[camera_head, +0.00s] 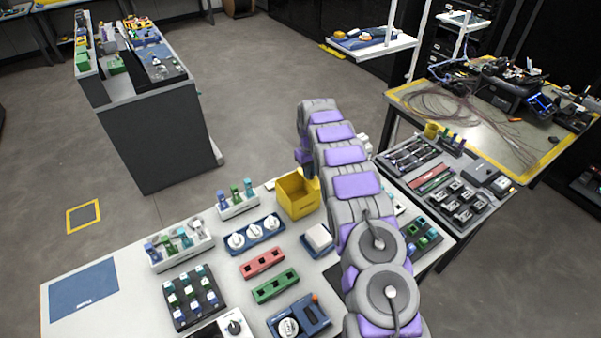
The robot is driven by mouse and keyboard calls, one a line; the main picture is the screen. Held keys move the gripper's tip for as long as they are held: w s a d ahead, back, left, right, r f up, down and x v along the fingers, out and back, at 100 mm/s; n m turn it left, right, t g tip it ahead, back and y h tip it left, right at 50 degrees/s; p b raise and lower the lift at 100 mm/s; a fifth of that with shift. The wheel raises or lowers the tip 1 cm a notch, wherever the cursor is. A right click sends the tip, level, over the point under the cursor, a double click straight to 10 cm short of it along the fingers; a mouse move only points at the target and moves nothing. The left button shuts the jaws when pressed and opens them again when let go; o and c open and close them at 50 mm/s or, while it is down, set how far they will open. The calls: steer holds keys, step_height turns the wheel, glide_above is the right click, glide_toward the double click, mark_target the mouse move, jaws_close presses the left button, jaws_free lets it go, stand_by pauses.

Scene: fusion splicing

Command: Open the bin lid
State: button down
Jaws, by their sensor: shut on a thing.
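The yellow bin (296,206) stands at the back edge of the white table, right of the blue tray with round white knobs. Its top looks open and I see into its shaded inside. My gripper (309,177) points down at the bin's back right corner, below the purple end of my arm. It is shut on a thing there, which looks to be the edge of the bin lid. The lid itself is not clearly seen; my gripper and arm cover that side. The fingertips are dark and too small to make out.
My grey and purple arm crosses the table's right part and hides things behind it. Red (262,263) and green (275,286) slotted blocks and a white-topped box (319,238) stand before the bin. A grey cabinet (160,135) stands at back left, with open floor between.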

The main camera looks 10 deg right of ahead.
steer(key=shift+d, duration=0.1)
steer(key=c, duration=1.1)
jaws_free()
steer(key=shift+r+p, duration=1.35)
steer(key=shift+r, duration=7.25)
